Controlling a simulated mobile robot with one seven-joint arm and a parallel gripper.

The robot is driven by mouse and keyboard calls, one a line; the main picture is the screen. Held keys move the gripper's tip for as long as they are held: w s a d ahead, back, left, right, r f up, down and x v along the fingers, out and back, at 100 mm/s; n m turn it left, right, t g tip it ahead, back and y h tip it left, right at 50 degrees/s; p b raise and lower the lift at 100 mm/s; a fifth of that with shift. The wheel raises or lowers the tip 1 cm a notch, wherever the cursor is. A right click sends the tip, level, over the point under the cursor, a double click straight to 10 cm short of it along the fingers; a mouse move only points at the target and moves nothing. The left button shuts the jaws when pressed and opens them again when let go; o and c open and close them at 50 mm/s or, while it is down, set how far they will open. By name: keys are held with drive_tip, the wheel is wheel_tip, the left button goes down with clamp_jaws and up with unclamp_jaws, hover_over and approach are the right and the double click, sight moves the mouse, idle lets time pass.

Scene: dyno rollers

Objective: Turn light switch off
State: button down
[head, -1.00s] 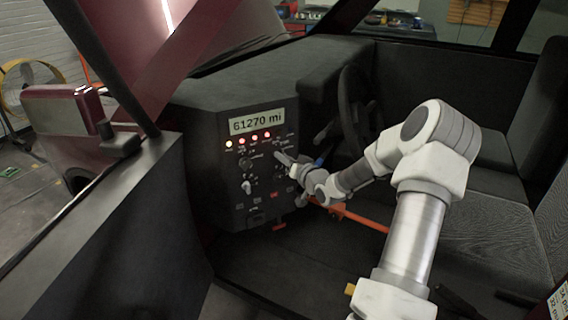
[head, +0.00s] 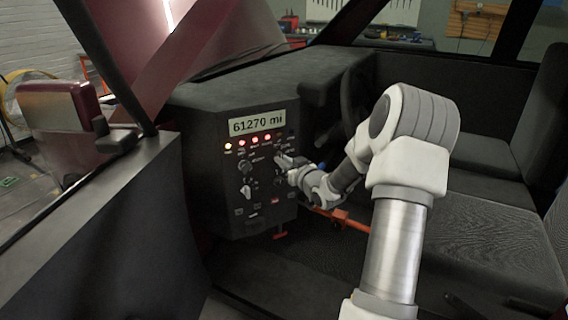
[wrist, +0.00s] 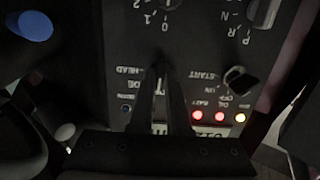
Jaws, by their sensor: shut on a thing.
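The light switch is a small control on the dark dashboard panel (head: 232,190), by labels that read HEAD and partly "DE" in the wrist view. My fingers cover the switch itself, so its exact setting is hidden. My gripper (head: 280,160) reaches the panel's upper right, below the row of lamps. In the wrist view my gripper (wrist: 160,72) has its two dark fingers close together, shut on the switch. The wrist picture shows the labels upside down.
The mileage display (head: 257,123) and lit lamps (head: 255,140) sit above. In the wrist view, a START switch (wrist: 240,80) is right of my fingers and a 0-1-2 knob (wrist: 172,3) is beyond them. A steering wheel (head: 350,100) and orange lever (head: 340,216) are near my arm.

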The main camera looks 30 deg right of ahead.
drive_tip(key=c, duration=0.9)
unclamp_jaws()
drive_tip(key=s+p, duration=0.1)
drive_tip(key=s, duration=0.4)
drive_tip(key=s+a+r+p, duration=0.1)
drive_tip(key=s, duration=0.5)
drive_tip(key=s+r+p, duration=0.1)
drive_tip(key=s, duration=0.5)
drive_tip(key=shift+s+a, duration=0.15)
drive_tip(key=shift+a, duration=0.05)
